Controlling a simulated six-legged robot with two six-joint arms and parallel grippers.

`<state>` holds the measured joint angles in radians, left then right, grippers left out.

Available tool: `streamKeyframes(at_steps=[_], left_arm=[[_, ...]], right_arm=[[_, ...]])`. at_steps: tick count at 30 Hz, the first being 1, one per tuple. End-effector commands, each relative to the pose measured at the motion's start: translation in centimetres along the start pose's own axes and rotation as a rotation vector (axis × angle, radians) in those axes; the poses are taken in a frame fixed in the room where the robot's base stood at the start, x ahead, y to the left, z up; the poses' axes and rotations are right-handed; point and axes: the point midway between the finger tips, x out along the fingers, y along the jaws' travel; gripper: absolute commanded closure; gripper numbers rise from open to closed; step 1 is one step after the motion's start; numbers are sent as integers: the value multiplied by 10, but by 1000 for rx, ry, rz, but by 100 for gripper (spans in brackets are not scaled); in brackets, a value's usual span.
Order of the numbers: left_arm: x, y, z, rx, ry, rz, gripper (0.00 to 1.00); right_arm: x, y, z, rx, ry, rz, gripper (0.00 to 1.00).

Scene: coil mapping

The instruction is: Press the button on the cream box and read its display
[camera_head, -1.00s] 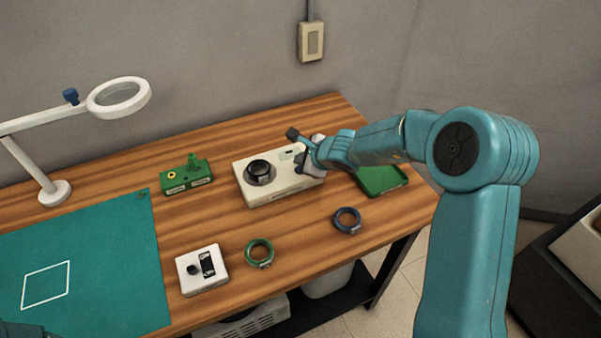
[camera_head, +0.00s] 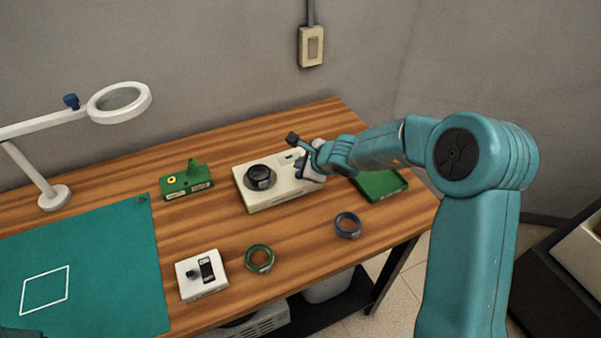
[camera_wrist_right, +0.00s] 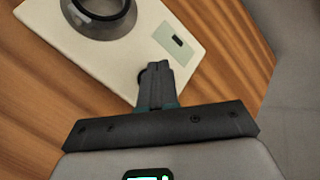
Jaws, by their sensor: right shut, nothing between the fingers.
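The cream box (camera_head: 280,196) stands at the back of the wooden table. A dark ring-shaped coil (camera_head: 260,177) sits on its left part, and it also shows in the right wrist view (camera_wrist_right: 104,22). A small dark display (camera_wrist_right: 178,41) lies in a pale panel on the box top. My right gripper (camera_wrist_right: 157,68) is shut and empty, with its fingertips over the box edge near the display. A dark round part (camera_wrist_right: 141,76), perhaps the button, is mostly hidden beside the fingertips; I cannot tell whether they touch it. My left gripper is out of view.
A green tray (camera_head: 393,188) lies right of the box. A green block (camera_head: 187,183) stands to its left. Blue (camera_head: 348,225) and green (camera_head: 259,258) rings and a white device (camera_head: 202,283) lie in front. A teal mat (camera_head: 100,270) and a magnifier lamp (camera_head: 119,103) are at left.

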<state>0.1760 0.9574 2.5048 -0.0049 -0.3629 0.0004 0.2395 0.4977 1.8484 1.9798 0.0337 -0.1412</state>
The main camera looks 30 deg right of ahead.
Motion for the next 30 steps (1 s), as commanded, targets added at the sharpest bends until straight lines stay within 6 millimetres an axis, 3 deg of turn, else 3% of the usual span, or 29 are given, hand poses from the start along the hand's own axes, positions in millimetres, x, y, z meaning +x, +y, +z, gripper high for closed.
streamKeyframes(at_steps=[30], left_arm=[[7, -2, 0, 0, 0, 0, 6]], right_arm=[[5, 3, -3, 1, 0, 0, 100]])
